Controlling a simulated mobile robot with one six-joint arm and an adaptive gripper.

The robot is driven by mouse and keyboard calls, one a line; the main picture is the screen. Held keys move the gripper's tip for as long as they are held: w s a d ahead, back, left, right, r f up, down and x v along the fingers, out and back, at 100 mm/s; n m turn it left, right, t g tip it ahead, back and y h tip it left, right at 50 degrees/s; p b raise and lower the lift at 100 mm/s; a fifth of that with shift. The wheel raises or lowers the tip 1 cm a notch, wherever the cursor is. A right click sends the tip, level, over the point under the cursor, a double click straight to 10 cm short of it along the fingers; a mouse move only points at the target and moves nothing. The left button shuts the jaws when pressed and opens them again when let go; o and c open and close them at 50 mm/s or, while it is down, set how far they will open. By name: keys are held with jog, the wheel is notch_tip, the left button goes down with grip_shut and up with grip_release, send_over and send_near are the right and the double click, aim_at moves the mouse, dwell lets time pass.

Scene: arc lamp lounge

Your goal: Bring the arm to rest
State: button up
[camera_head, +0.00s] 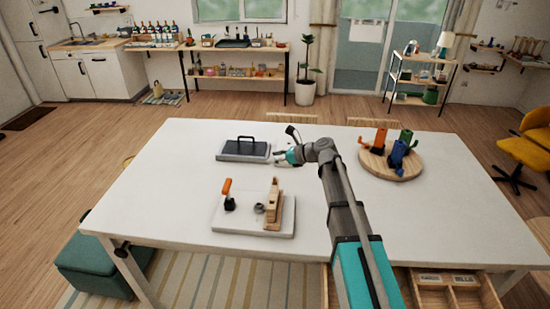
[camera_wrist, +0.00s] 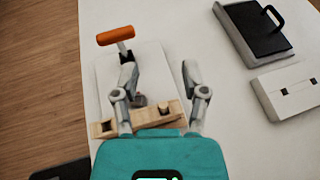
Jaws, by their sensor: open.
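My gripper (camera_head: 284,159) is over the middle of the white table (camera_head: 180,190), right beside the dark-lidded tray. In the wrist view my gripper (camera_wrist: 160,72) has its two fingers spread wide, with nothing held between them. Beyond the fingers, that view shows a white board (camera_wrist: 103,80) with an orange-handled tool (camera_wrist: 115,36) and a wooden block (camera_wrist: 150,122). In the head view the white board (camera_head: 250,228) lies nearer the table's front edge, apart from my gripper.
The tray with a black handled lid (camera_head: 242,149) sits left of my gripper. A round wooden board (camera_head: 378,169) with orange, green and blue holders stands at right. An open drawer (camera_head: 455,292) juts out at front right. The table's left part is clear.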

dwell(0.3)
jog(key=s+d+f+n+g+h, duration=0.1)
jog(key=s+d+f+n+h, duration=0.3)
jog(key=s+d+n, duration=0.3)
jog(key=s+d+f+n+g+h, duration=0.1)
jog(key=s+d+f+n+h, duration=0.3)
jog(key=s+d+n, duration=0.3)
jog(key=s+d+f+n+g+h, duration=0.2)
jog(key=s+d+n+h, duration=0.3)
jog(key=s, duration=0.7)
jog(key=d+f+n, duration=0.1)
jog(key=d+n, duration=0.1)
jog(key=d, duration=0.1)
jog(key=shift+d+f, duration=0.25)
jog(key=shift+f, duration=0.15)
jog(key=shift+s, duration=0.15)
